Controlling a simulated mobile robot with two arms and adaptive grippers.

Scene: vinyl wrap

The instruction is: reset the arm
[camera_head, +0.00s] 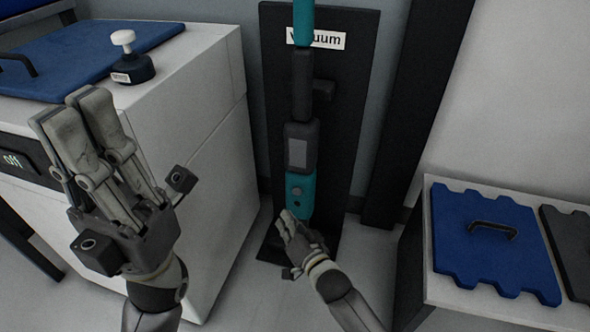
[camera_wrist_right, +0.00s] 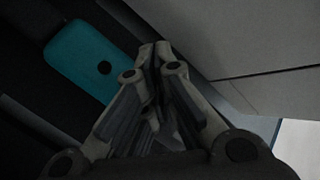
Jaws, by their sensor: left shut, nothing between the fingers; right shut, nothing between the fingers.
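My left gripper (camera_head: 72,105) is raised at the left of the head view, in front of the white cabinet, with its fingers pointing up. It is shut and empty. My right gripper (camera_head: 286,219) is low in the middle of the head view, at the lower end of the teal and black vacuum (camera_head: 299,180). Its fingers are shut with nothing between them, and they also show in the right wrist view (camera_wrist_right: 155,50). The vacuum's teal lower part (camera_wrist_right: 92,62) is beside the fingertips there. I cannot tell whether they touch.
The vacuum stands upright against a dark board (camera_head: 350,110) labelled "Vacuum". A white cabinet (camera_head: 205,110) at left carries a blue panel (camera_head: 95,50) and a white-knobbed black object (camera_head: 131,66). A low white table (camera_head: 432,270) at right holds a blue panel with a handle (camera_head: 490,255).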

